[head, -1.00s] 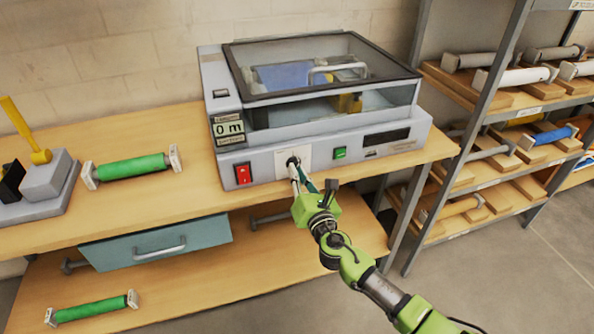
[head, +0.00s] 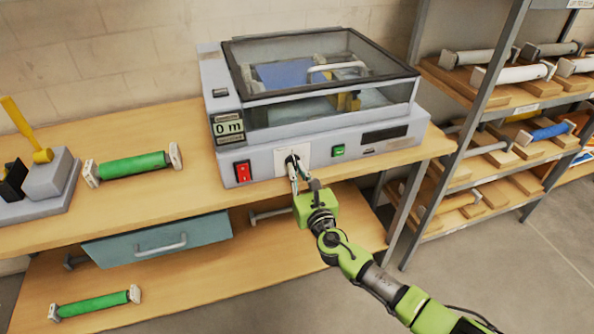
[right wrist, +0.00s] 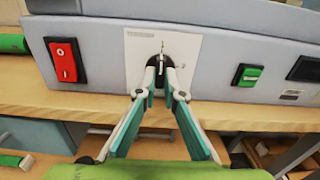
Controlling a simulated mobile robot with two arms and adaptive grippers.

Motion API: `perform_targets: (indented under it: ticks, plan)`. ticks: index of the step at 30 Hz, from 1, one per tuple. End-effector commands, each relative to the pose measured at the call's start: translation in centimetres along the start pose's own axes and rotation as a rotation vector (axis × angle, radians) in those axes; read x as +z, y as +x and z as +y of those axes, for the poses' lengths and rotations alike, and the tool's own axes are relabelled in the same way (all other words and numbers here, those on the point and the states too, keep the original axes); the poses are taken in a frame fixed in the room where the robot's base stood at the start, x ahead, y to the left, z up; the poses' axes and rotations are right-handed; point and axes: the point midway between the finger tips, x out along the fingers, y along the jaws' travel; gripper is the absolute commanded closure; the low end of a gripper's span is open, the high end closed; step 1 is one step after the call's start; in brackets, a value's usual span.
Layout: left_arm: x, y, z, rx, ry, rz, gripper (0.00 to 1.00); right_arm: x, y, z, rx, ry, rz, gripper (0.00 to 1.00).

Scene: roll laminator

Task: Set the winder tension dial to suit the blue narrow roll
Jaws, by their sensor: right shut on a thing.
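The laminator (head: 205,160) stands on the bench, its clear lid (head: 330,60) down over a blue roll (head: 283,76). The tension dial, a small black knob (right wrist: 160,66) on a white plate (right wrist: 137,45), is on its front panel, between the red switch (right wrist: 64,60) and the green button (right wrist: 246,75). My right gripper (head: 293,166) is shut on the knob; the fingers hide much of it, and in the right wrist view the fingertips (right wrist: 160,88) are on either side of it. The dial's scale marks are too small to read. My left gripper is not in view.
A green roll (head: 132,166) lies on the bench left of the laminator, and another (head: 95,304) on the lower shelf. A rack (head: 480,130) with several rolls, one blue (head: 551,132), stands at the right. A teal drawer (head: 157,243) hangs under the bench.

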Motion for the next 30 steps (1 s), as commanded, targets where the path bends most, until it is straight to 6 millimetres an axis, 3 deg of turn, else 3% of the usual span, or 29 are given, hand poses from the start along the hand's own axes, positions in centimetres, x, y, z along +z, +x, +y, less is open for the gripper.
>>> perform_targets:
  ticks: [7,8,9,22,30]
  plan:
    - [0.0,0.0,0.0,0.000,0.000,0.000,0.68,-0.2,-0.1,0.0,0.000,-0.004,0.003,1.00]
    - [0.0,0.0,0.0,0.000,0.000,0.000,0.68,-0.2,-0.1,0.0,0.000,-0.004,0.003,0.83]
    - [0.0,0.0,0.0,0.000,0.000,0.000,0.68,-0.2,-0.1,0.0,0.000,-0.004,0.003,0.74]
    - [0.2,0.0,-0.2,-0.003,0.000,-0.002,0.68,-0.1,-0.5,0.0,0.000,0.000,0.001,0.74]
    - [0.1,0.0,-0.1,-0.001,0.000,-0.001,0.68,-0.2,-4.7,-0.1,0.001,0.000,0.003,0.74]
